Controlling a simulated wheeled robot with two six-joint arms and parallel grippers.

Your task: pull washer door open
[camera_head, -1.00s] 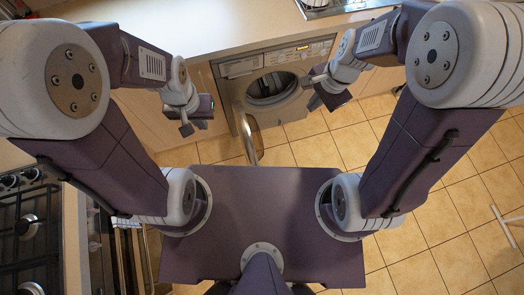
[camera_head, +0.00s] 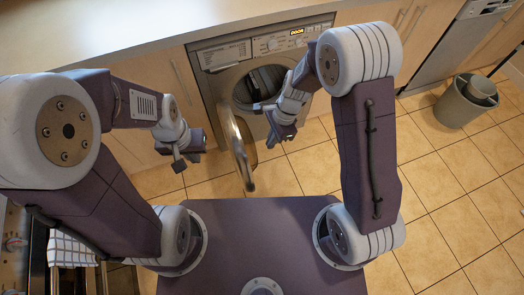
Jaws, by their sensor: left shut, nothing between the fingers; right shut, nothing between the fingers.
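The washer (camera_head: 222,80) stands under the counter, with a lit "DOOR" on its display. Its round glass door (camera_head: 236,150) is swung open to the left of the dark drum opening (camera_head: 250,88) and stands out from the front, seen nearly edge-on. My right gripper (camera_head: 270,122) is shut and empty, in front of the opening's lower right and to the right of the door. My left gripper (camera_head: 188,160) is shut and empty, to the left of the door. Both look apart from the door. My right wrist hides part of the opening.
The pale counter (camera_head: 150,28) runs above the washer, with wooden cabinets (camera_head: 150,85) beside it. A grey bin (camera_head: 463,102) stands on the right. The tiled floor (camera_head: 440,190) to the right is clear. A checked cloth (camera_head: 70,248) hangs at lower left.

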